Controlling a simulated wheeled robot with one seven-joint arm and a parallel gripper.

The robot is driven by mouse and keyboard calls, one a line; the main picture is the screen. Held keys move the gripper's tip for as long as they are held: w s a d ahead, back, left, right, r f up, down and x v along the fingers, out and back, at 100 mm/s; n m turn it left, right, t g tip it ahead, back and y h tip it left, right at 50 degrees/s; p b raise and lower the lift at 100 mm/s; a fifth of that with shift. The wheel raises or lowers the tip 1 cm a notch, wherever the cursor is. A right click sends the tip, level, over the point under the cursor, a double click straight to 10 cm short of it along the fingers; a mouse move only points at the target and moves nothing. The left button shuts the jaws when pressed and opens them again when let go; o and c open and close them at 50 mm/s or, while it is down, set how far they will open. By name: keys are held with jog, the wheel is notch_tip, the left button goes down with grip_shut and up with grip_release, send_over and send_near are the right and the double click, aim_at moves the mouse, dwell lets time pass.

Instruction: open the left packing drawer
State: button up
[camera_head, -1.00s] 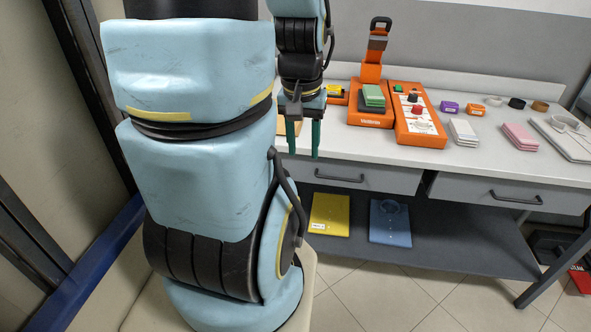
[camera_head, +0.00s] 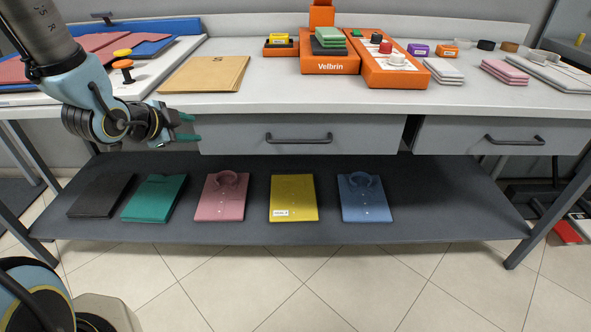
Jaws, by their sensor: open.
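The left packing drawer (camera_head: 245,137) is a grey front under the white worktop, with a dark bar handle (camera_head: 299,138) across its middle. The right drawer (camera_head: 450,136) also has a dark handle (camera_head: 515,140).
The worktop (camera_head: 290,102) carries brown paper bags (camera_head: 205,74), orange units (camera_head: 330,64) and folded cloths. A dark lower shelf (camera_head: 110,227) holds several folded shirts, including a yellow one (camera_head: 293,198). The tiled floor in front is clear.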

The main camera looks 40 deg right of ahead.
jog(key=s+d+f+m+g+h+b, duration=0.2)
jog(key=s+d+f+m+h+b, duration=0.25)
jog(key=d+f, duration=0.2)
jog(key=m+g+h+b, duration=0.3)
jog(key=m, duration=0.3)
send_near(296, 143)
jog(key=d, duration=0.7)
jog(key=w+d+f, duration=0.1)
jog(key=d, duration=0.2)
jog(key=shift+d+p, duration=0.35)
jog(key=shift+d, duration=0.05)
grip_shut()
jog(key=shift+f, duration=0.1)
